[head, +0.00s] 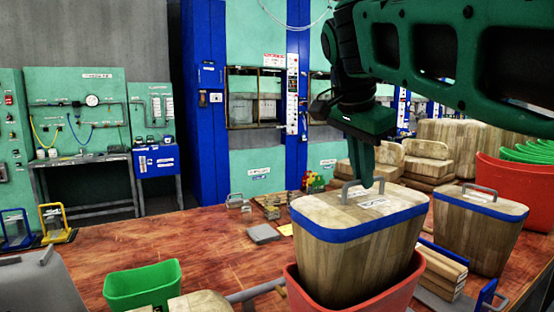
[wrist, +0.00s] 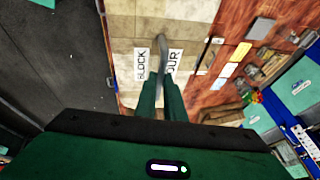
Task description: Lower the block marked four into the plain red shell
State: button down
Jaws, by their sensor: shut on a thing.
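The block marked four (head: 345,232) is a tapered wooden block with a blue band round its top and a grey handle. In the wrist view its top (wrist: 191,28) bears a label reading "BLOCK" and "OUR", partly covered by the handle. My gripper (head: 374,188) is shut on the handle, and its green fingers (wrist: 161,78) straddle the handle in the wrist view. The red shell (head: 352,299) is below and around the lower part of the block. The block stands partly inside it, with its upper part above the rim. The shell's lower part is cut off by the picture edge.
Another wooden block with a blue band (head: 477,238) stands close at right, beside stacked wood pieces (head: 444,272). A green container (head: 142,287) is at the front left. A red container with green pieces (head: 520,187) is at far right. Bare table (head: 150,240) lies left.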

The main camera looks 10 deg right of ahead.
notch_tip(320, 180, down, 11)
dwell(0.9)
jog(key=shift+f, duration=0.3)
dwell(1.0)
jog(key=c, duration=1.8)
grip_release()
jog(key=shift+o, duration=0.2)
jog(key=shift+s+f, duration=0.1)
jog(key=shift+f, duration=0.05)
jog(key=v, duration=1)
jog(key=shift+a+r, duration=0.15)
jog(key=shift+r, duration=0.3)
